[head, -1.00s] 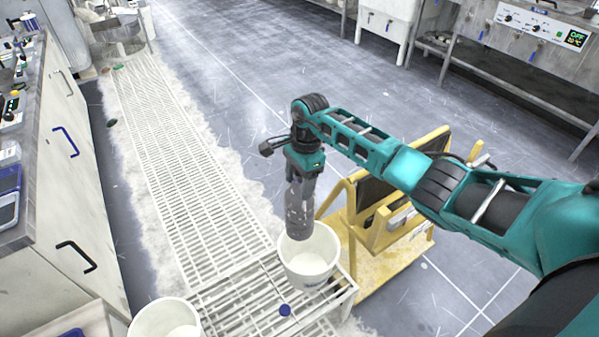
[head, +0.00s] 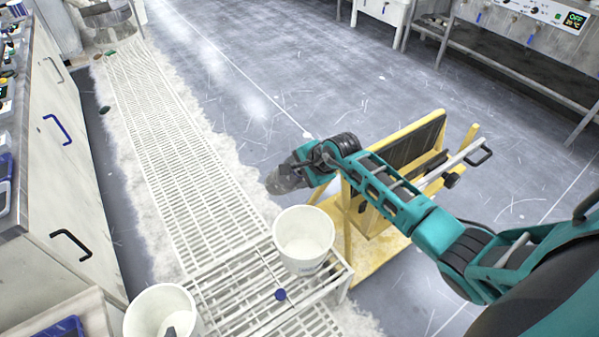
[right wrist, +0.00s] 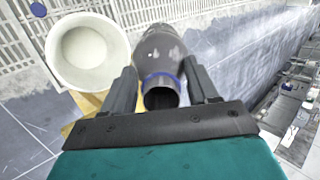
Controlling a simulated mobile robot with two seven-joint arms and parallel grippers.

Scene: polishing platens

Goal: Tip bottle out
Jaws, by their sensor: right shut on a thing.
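My right gripper (head: 304,168) is shut on a grey, see-through bottle (head: 285,180), held near its neck. The bottle points left from the gripper in the head view and looks tilted well away from upright. In the right wrist view the bottle (right wrist: 158,50) lies between the two fingers, with a blue ring at the neck and its open dark mouth toward the camera. A white bucket (head: 304,236) stands just below the bottle in the head view; it also shows left of the bottle in the wrist view (right wrist: 62,72). My left gripper is not in view.
A second white bucket (head: 150,305) is at the bottom left. A yellow frame (head: 375,258) stands close under my right arm. Cabinets (head: 62,170) line the left; floor is open behind.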

